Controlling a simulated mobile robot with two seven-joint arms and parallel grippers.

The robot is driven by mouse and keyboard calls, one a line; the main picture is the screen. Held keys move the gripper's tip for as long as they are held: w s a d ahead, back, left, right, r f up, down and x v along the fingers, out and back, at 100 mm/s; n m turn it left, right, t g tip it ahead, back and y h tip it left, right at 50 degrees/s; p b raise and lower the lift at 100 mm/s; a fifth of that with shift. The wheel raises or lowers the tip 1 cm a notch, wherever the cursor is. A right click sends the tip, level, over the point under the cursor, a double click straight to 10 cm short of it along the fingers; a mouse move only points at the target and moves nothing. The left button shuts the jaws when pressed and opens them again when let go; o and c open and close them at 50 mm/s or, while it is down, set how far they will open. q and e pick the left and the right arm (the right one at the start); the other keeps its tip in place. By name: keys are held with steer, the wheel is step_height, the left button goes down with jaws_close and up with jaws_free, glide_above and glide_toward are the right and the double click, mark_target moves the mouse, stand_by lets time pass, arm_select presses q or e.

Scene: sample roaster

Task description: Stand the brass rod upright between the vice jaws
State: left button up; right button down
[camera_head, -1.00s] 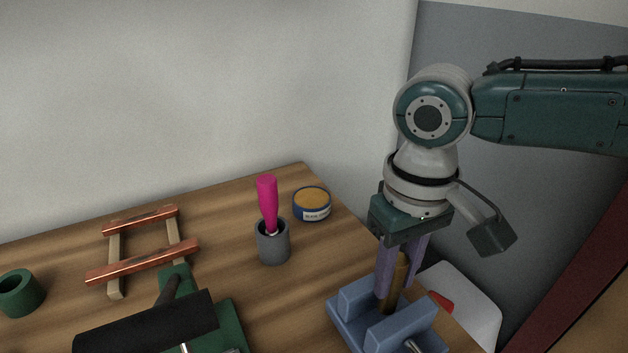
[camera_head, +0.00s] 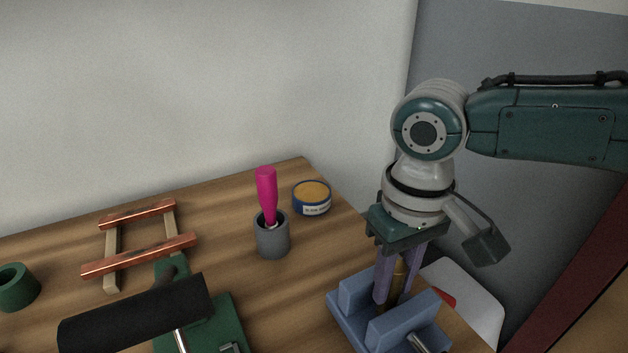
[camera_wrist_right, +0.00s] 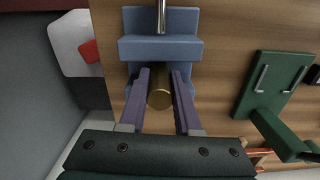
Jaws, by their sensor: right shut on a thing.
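The brass rod (camera_head: 397,283) is upright in my right gripper (camera_head: 393,300), shown between its two purple fingers. The fingers reach down into the gap between the jaws of the blue vice (camera_head: 348,328). The rod's lower end is hidden by the near jaw and a finger, so I cannot tell whether it touches the vice floor. In the right wrist view, the rod (camera_wrist_right: 160,96) shows end-on between the fingers, beside a jaw of the vice (camera_wrist_right: 160,48). My left gripper is not in view.
A grey cup (camera_head: 272,240) with a pink-handled tool (camera_head: 266,195) and a round tin (camera_head: 312,198) stand left of the vice. A copper-and-wood rack (camera_head: 140,240), a green ring (camera_head: 18,288) and a dark cylinder (camera_head: 135,315) over a green base lie further left. The table's right edge is close to the vice.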

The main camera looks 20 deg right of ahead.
steer(key=shift+f, duration=0.15)
steer(key=c, duration=0.5)
jaws_free()
step_height(320, 180, up, 10)
steer(key=p, duration=0.3)
